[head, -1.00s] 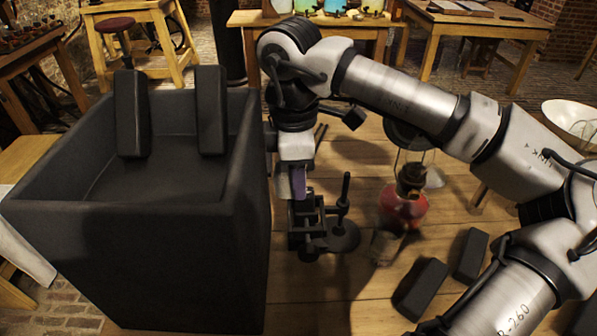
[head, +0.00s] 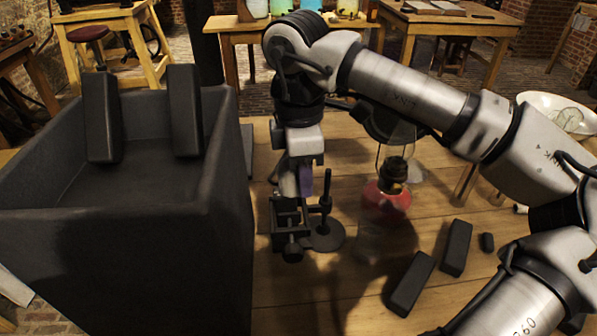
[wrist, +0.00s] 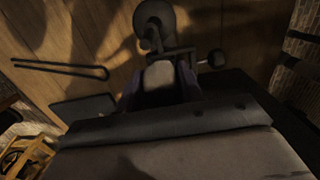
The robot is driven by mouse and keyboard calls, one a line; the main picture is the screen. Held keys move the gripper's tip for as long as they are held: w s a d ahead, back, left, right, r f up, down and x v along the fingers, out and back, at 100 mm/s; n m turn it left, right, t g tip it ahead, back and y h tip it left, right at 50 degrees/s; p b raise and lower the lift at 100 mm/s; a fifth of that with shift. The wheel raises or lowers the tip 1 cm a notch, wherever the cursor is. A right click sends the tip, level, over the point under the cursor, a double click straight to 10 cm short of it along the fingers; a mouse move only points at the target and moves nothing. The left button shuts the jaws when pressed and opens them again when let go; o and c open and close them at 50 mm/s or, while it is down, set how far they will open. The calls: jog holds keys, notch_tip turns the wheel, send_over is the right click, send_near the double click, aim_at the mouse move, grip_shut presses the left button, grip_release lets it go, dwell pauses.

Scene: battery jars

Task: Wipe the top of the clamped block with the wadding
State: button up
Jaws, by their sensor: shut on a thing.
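My gripper (head: 298,182), with purple fingers, points down over the small black clamp (head: 290,240) on the wooden table. It is shut on a pale piece, which I take to be the wadding (wrist: 160,75), between the fingers in the wrist view. The clamp also shows just beyond the fingers in the wrist view (wrist: 184,50). The clamped block is hidden or too dark to make out beneath the gripper. I cannot tell whether the wadding touches it.
A round-based black stand (head: 325,238) is beside the clamp. A red lamp (head: 385,205) and dark blocks (head: 410,283) are to the right. A dark looped rod (wrist: 60,68) lies nearby.

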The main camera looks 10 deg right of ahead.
aim_at(280, 192)
jog(key=shift+s+a+f+b, duration=0.1)
jog(key=shift+a+b, duration=0.15)
jog(key=shift+a, duration=0.45)
jog(key=shift+w+a+f+b, duration=0.1)
jog(key=shift+a+f+b, duration=0.1)
jog(key=shift+a, duration=0.45)
jog(key=shift+s+a+f+b, duration=0.1)
jog(key=shift+a+b, duration=0.15)
jog(key=shift+a, duration=0.45)
jog(key=shift+a+r+p, duration=0.1)
jog(key=shift+r+p, duration=1.55)
jog(key=shift+r, duration=1.45)
jog(key=shift+r, duration=0.15)
notch_tip(280, 192, up, 3)
jog(key=shift+a+f+p, duration=0.1)
jog(key=shift+p, duration=0.75)
